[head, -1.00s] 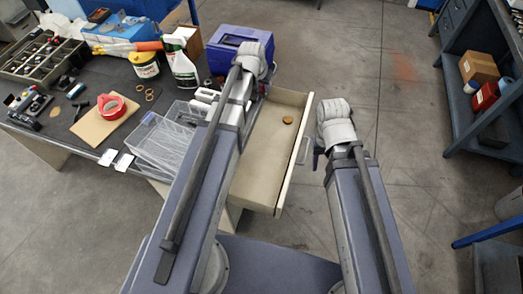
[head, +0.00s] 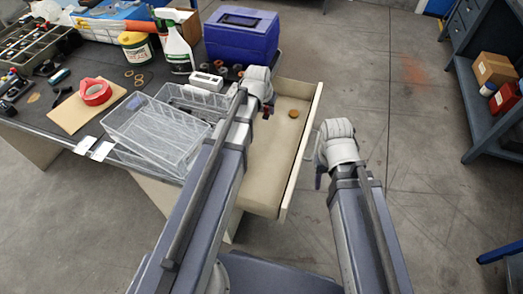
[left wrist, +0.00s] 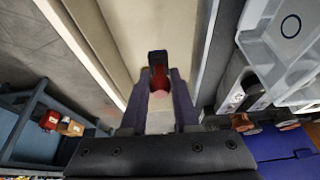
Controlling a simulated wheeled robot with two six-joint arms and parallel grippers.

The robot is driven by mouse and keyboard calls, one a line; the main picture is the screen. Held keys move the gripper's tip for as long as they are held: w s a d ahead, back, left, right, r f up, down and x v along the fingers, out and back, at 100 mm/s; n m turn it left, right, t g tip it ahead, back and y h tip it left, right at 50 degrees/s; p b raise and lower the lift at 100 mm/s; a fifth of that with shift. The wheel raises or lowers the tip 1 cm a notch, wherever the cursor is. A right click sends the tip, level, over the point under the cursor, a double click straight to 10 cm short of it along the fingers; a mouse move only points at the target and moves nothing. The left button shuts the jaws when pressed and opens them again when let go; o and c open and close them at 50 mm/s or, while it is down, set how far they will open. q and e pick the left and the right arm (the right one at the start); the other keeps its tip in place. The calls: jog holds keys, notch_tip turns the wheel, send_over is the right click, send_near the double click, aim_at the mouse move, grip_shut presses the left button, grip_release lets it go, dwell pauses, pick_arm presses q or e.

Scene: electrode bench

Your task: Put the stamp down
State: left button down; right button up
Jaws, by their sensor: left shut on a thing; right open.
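My left gripper (left wrist: 158,98) is shut on a stamp (left wrist: 159,76) with a dark end and a red part. In the head view, my left gripper (head: 267,106) is over the back left part of the open drawer (head: 268,165), with only a little of the dark red stamp showing. In the left wrist view, the pale drawer floor (left wrist: 125,35) lies below the stamp; I cannot tell whether they touch. My right gripper (head: 318,172) is open and empty, to the right of the drawer front, mostly hidden by its own wrist.
A round orange-brown disc (head: 293,113) lies in the drawer. Several stamps (head: 222,70) stand by the blue box (head: 241,38) at the bench edge. Clear trays (head: 150,135) sit left of the drawer. The drawer's front half is bare.

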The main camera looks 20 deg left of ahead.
pick_arm(q)
jog(key=shift+s+f+b, duration=0.1)
jog(key=shift+f+b, duration=0.25)
jog(key=shift+f, duration=0.5)
pick_arm(e)
jog(key=shift+f, duration=0.85)
pick_arm(q)
jog(key=b, duration=1.8)
send_near(267, 146)
jog(key=x, duration=0.5)
jog(key=shift+f, duration=0.15)
pick_arm(e)
notch_tip(267, 146, down, 18)
pick_arm(q)
jog(key=shift+f, duration=0.1)
pick_arm(e)
jog(key=shift+d, duration=0.1)
pick_arm(q)
jog(key=shift+f, duration=0.15)
jog(key=c, duration=0.7)
grip_release()
jog(key=shift+o, duration=0.2)
pick_arm(e)
jog(key=shift+f, duration=0.1)
